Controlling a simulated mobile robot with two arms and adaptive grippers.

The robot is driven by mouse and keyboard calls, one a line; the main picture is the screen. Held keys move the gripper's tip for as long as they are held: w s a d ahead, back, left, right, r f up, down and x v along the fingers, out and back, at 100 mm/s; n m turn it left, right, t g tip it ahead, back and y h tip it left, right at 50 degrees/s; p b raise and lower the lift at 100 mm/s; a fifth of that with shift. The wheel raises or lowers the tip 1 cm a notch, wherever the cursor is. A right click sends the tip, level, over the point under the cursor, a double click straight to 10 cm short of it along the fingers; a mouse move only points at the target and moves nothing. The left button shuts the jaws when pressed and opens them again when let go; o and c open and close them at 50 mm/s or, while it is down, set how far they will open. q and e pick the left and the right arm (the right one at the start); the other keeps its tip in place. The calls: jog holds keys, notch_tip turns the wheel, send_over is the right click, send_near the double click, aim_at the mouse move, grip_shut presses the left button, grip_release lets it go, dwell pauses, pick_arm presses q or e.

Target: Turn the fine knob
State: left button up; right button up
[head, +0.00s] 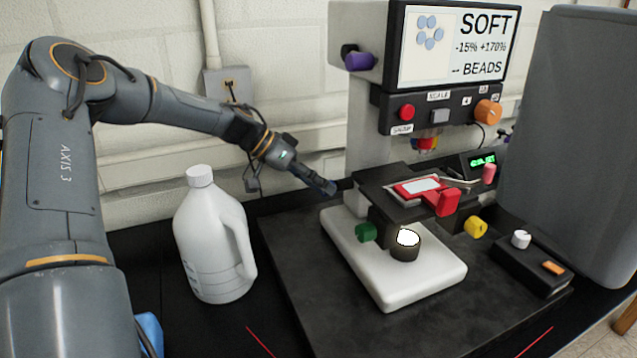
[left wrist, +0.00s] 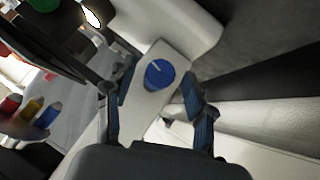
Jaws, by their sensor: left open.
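The microscope-like instrument (head: 445,288) has a white base and a black stage. In the left wrist view, a round blue knob (left wrist: 159,74) with a white mark sits on a pale surface, ahead of and between my left fingers. It is hidden in the head view, and no label tells which knob is the fine one. A green knob (head: 367,232) and a yellow knob (head: 476,227) sit below the stage. My left gripper (head: 329,187) is open behind the stage's left side. The left wrist view shows its fingers (left wrist: 148,88) apart with nothing gripped. My right gripper is not in view.
A white jug (head: 213,240) stands left of the dark mat. A display screen (head: 455,45) and control panel (head: 440,110) rise above the stage. A black control box (head: 530,265) and a tall grey block (head: 590,140) are at the right. The mat's front is clear.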

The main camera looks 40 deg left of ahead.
pick_arm(q)
grip_shut()
dwell(0.4)
jog(key=shift+s+d+m+t+y, duration=0.1)
jog(key=shift+d+m+t+y, duration=0.1)
jog(key=shift+m+t+y, duration=0.75)
jog(key=shift+s+d+m+t+y, duration=0.1)
jog(key=shift+d+m+t+y, duration=0.25)
jog(key=shift+y, duration=1.1)
jog(key=shift+a, duration=0.15)
grip_release()
